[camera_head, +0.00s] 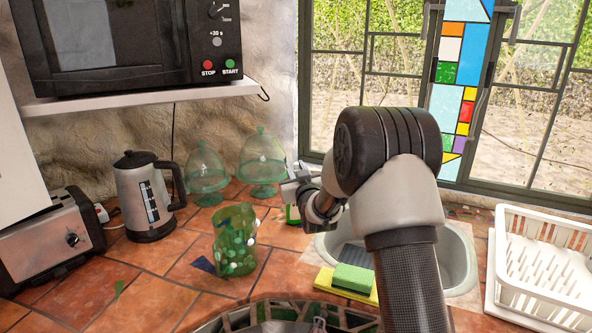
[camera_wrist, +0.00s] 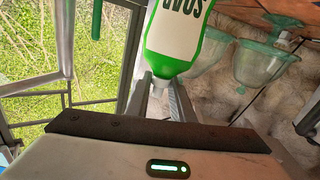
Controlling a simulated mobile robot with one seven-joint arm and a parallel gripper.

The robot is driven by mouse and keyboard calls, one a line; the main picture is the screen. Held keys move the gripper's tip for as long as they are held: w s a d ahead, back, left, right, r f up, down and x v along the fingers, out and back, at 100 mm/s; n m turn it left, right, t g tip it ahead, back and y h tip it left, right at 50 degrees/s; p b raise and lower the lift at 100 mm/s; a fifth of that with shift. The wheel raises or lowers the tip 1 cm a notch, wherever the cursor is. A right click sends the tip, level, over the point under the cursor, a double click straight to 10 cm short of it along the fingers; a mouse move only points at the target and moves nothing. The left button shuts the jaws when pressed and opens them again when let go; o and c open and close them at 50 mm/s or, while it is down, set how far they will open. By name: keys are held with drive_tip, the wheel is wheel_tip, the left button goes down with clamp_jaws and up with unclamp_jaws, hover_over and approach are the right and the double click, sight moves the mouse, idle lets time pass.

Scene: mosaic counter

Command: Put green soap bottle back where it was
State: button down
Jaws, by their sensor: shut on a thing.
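The green soap bottle (camera_wrist: 176,40) has a white label with dark lettering and fills the top middle of the wrist view, where it appears upside down. My gripper (camera_wrist: 160,84) is shut on its narrow pale neck, one finger on each side. In the head view my gripper (camera_head: 304,191) is left of the sink.
The sink (camera_head: 459,262) is right of the bottle, partly behind my arm. A white dish rack (camera_head: 545,270) is right.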

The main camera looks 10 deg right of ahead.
drive_tip(key=c, duration=1.5)
unclamp_jaws()
drive_tip(key=shift+c, duration=0.2)
